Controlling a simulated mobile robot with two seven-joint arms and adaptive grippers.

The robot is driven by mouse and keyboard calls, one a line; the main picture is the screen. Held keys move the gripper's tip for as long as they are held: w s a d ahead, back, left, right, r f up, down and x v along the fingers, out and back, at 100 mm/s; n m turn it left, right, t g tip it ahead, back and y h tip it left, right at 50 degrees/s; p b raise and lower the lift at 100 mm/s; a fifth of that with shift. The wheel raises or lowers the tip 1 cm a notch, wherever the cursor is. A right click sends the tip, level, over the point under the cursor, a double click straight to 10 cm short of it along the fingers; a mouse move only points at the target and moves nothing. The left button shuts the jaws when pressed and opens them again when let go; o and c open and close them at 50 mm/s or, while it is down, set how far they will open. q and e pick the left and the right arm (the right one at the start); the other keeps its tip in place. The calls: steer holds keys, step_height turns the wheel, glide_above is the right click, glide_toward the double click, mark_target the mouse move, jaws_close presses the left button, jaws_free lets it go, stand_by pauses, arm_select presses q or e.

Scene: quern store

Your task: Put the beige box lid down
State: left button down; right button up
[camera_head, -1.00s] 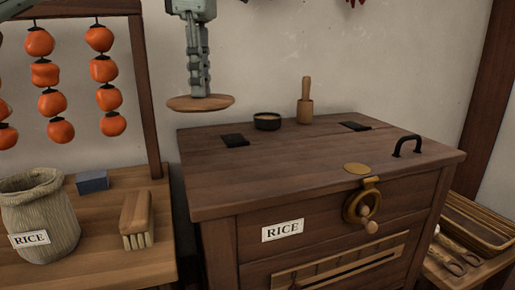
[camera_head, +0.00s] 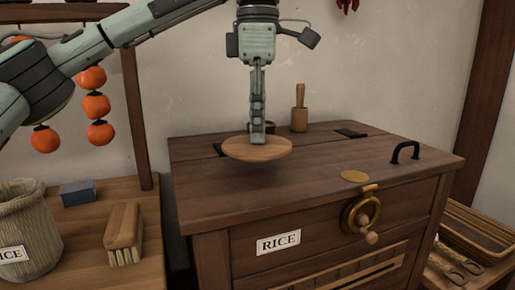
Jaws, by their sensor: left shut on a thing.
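The beige box lid (camera_head: 257,150) is a round, flat wooden disc held level in the head view. My left gripper (camera_head: 257,137) comes down from above and is shut on the middle of the lid. The lid hangs over the top of the dark wooden rice chest (camera_head: 310,170), toward its back left. It looks a little above the chest top, with a faint shadow under it. No box matching the lid is clear to me. My right gripper is out of view.
A wooden pestle and mortar (camera_head: 299,115) stands at the chest's back; a dark bowl (camera_head: 270,127) beside it is mostly hidden. A black handle (camera_head: 405,151) rises at the right. The front of the chest top is mostly clear.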

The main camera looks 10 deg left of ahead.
mark_target(257, 147)
arm_select(q)
steer(key=shift+f, duration=1.9)
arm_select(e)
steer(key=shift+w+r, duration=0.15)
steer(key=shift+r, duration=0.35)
arm_select(q)
steer(key=c, duration=1.4)
jaws_free()
steer(key=shift+f, duration=0.15)
steer(key=shift+c, duration=0.2)
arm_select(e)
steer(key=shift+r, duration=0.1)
